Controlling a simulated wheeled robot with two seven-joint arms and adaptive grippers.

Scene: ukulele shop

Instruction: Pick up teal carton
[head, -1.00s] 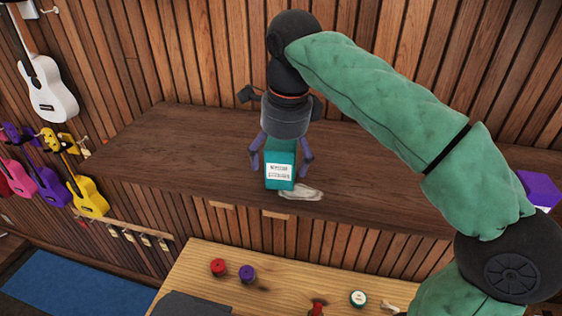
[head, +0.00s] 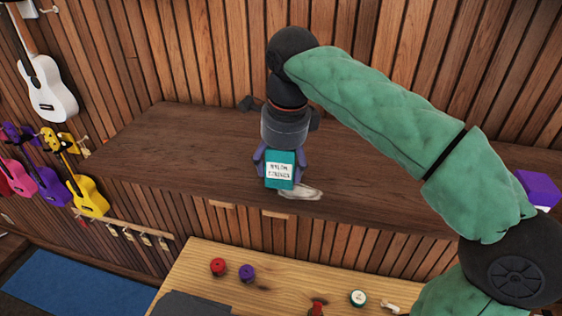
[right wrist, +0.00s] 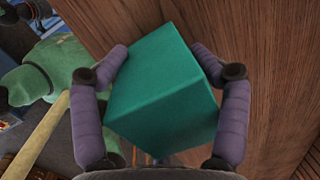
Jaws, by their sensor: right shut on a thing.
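The teal carton (head: 280,171) stands on the dark wooden shelf, with a white label on its front face. My right gripper (head: 279,162) has come down over it from above, with a purple finger on each side. In the right wrist view the carton (right wrist: 163,88) fills the space between the fingertips, and my right gripper (right wrist: 163,70) is shut on it. I cannot tell whether the carton's base is still touching the shelf. My left gripper is not in view.
A pale crumpled cloth (head: 301,193) lies right beside the carton. A purple box (head: 540,188) is at the shelf's right end. A lower light wood table (head: 260,272) holds a red spool (head: 218,266) and a purple spool (head: 247,273). The shelf's left part is clear.

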